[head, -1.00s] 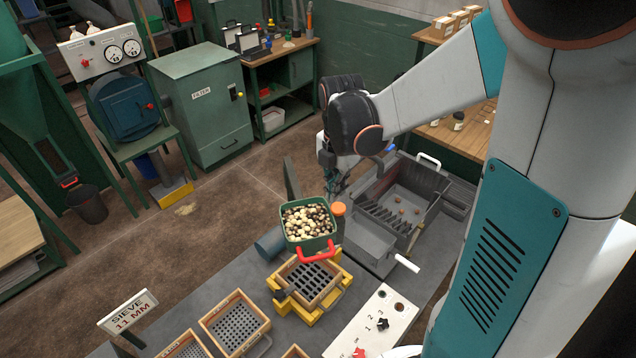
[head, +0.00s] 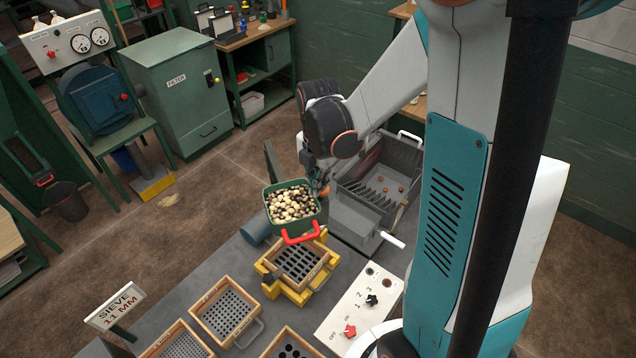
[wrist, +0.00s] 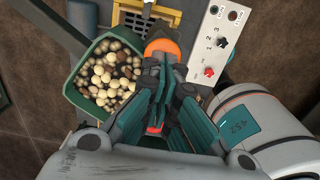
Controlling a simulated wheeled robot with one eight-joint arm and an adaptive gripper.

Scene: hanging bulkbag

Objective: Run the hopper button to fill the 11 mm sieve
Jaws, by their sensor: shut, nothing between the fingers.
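The green hopper (head: 277,217) is heaped with pale and dark round pieces and has a red handle in front; it also shows in the wrist view (wrist: 88,100). A sieve (head: 302,263) with a dark grid sits in a yellow frame (head: 270,281) below the hopper's front; no pieces show on it. The orange button (head: 325,192) stands right of the hopper and shows in the wrist view (wrist: 163,47). My gripper (head: 320,182) is shut and empty, its fingertips (wrist: 166,72) close at the button. I cannot tell whether they touch. A sign (head: 115,306) reads "SIEVE 11 MM".
Other framed sieves (head: 203,304) lie at the front of the grey bench (head: 240,263). A white panel (head: 345,318) with red and black knobs stands at right. A grey open box (head: 408,158) with a slotted ramp is behind it. The brown floor at left is mostly free.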

